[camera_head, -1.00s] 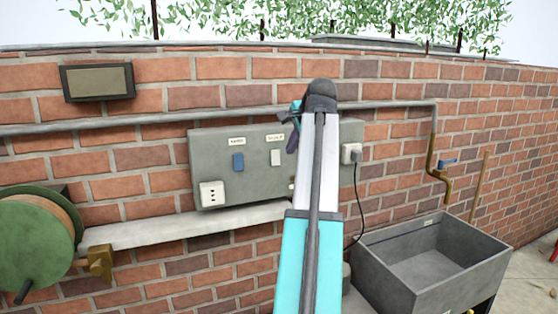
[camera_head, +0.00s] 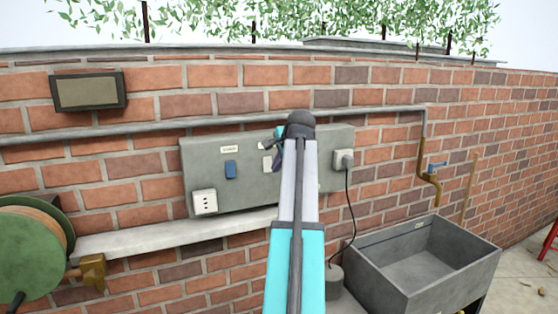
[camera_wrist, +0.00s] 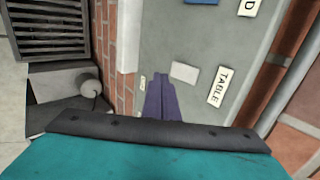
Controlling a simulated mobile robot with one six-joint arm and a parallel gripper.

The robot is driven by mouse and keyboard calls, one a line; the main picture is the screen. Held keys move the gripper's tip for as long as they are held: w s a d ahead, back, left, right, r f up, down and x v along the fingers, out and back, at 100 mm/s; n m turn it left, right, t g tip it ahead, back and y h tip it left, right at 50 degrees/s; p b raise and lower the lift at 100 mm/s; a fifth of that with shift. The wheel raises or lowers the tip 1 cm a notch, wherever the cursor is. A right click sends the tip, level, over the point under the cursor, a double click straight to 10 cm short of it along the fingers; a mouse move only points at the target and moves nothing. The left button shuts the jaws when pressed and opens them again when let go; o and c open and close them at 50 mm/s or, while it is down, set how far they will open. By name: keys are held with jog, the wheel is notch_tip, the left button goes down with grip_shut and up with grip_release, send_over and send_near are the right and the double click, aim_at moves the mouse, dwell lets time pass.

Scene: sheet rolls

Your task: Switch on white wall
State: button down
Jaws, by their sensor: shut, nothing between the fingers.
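A grey panel (camera_head: 213,180) on the brick wall carries a small white switch (camera_head: 267,163) and a blue switch (camera_head: 230,169). The blue switch is cut off at the top edge there (camera_wrist: 200,2). My gripper (camera_wrist: 162,80) is shut and empty, its dark fingers together, with the tips close beside the white switch; I cannot tell whether they touch it. In the head view my gripper (camera_head: 278,150) is small and partly hidden by my arm, overlapping the white switch's right side.
A white socket (camera_head: 204,203) sits at the panel's lower left, and a plug with a black cord (camera_head: 344,158) at its right. A pipe (camera_head: 230,118) runs above, and a pale ledge (camera_head: 160,233) lies below. A grey sink (camera_head: 425,265) stands right, a green hose reel (camera_head: 25,250) left.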

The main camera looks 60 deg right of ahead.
aim_at(268, 172)
jog(key=shift+w+d+f+p, duration=0.35)
jog(key=shift+w+d, duration=0.15)
jog(key=shift+w, duration=0.2)
jog(key=shift+w+d+f+p, duration=0.35)
jog(key=shift+w+d, duration=0.2)
jog(key=shift+w, duration=0.2)
jog(key=shift+w+d+f+p, duration=0.25)
jog(key=shift+w+d+p, duration=0.2)
jog(key=shift+w, duration=0.25)
jog(key=shift+w, duration=0.1)
